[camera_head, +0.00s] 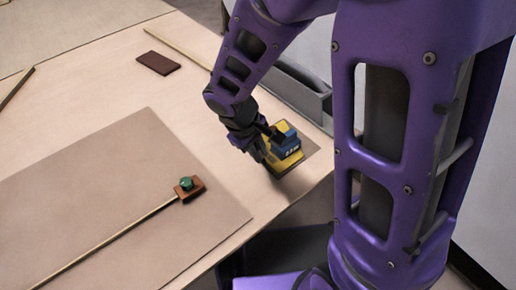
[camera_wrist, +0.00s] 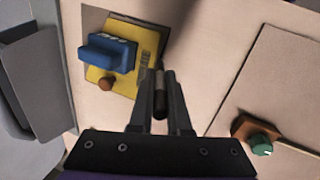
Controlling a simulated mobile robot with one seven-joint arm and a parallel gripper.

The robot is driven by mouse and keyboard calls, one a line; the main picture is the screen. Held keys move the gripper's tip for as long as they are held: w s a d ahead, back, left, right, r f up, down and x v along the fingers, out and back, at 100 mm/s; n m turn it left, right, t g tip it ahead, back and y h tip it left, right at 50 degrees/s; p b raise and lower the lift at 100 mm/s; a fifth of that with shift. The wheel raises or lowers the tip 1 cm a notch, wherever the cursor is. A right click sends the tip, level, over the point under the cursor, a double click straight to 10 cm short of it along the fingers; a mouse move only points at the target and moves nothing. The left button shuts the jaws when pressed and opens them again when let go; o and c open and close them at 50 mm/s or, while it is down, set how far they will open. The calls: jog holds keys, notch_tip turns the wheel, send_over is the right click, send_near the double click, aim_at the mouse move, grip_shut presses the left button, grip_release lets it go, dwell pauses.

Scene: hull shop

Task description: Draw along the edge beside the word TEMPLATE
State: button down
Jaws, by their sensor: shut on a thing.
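My gripper (camera_wrist: 160,76) is shut on a dark, slim, pen-like tool (camera_wrist: 160,98), seen between the fingers in the wrist view. In the head view my gripper (camera_head: 262,150) is close beside a yellow plate (camera_head: 290,166) with a blue block (camera_head: 289,141) on it. In the wrist view the yellow plate (camera_wrist: 122,82) lies ahead and left of the fingers, with the blue block (camera_wrist: 110,52) and a small brown knob (camera_wrist: 106,83). Small marks show on the plate and block, too small to read. I cannot read the word TEMPLATE anywhere. Whether the tool touches a surface is unclear.
A large brown sheet (camera_head: 100,190) lies on the pale table. On it are a thin wooden strip (camera_head: 110,243) and a brown block (camera_head: 196,193) with a green knob. A dark brown slab (camera_head: 158,63) lies farther back. A grey tray (camera_head: 305,98) stands behind the yellow plate.

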jog(key=shift+r, duration=0.1)
notch_tip(320, 180, up, 13)
jog(key=p, duration=1)
dwell(0.5)
